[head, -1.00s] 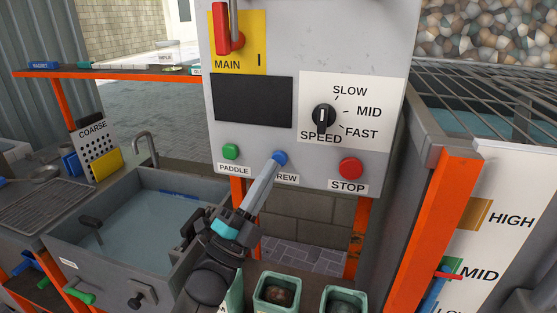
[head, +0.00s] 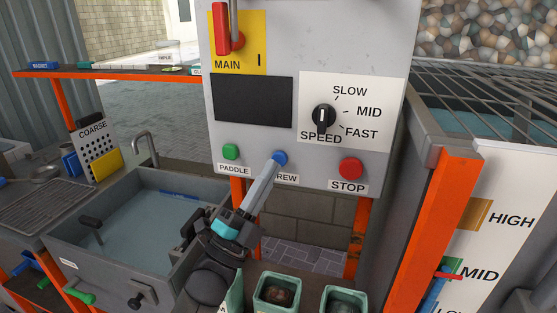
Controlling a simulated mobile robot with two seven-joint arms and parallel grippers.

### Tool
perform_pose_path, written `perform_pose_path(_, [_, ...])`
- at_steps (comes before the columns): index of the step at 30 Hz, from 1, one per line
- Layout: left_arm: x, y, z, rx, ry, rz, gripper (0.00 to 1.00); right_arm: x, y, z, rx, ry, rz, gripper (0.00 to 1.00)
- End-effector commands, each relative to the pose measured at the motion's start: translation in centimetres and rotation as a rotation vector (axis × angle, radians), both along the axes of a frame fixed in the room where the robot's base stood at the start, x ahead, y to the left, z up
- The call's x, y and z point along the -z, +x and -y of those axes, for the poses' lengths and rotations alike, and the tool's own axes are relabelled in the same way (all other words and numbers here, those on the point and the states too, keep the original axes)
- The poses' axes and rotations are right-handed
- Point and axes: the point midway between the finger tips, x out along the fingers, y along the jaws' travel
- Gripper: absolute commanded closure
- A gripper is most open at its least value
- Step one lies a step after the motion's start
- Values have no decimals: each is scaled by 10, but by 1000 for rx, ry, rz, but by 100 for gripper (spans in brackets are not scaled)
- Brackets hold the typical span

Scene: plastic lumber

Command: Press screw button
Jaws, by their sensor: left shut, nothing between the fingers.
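The blue screw button (head: 281,157) is on the lower part of the grey control panel (head: 310,40). Its label (head: 287,177) is partly covered by my gripper, leaving "REW" readable. My left gripper (head: 274,163) is shut and empty, with its tip at the lower left edge of the blue button. It appears to touch the button, but I cannot tell whether the button is pushed in. The green paddle button (head: 231,151) is to the left and the red stop button (head: 350,168) to the right. My right gripper is not in view.
A speed knob (head: 323,117) and a red main lever (head: 222,28) are higher on the panel. A water-filled sink (head: 70,235) is at the left. Green containers (head: 277,276) stand below the panel. An orange post (head: 440,220) is at the right.

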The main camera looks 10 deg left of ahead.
Motion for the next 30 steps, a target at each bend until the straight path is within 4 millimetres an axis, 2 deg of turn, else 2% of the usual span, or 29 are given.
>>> perform_pose_path(30, [0, 9, 0, 0, 1, -1, 100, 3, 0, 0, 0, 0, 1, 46])
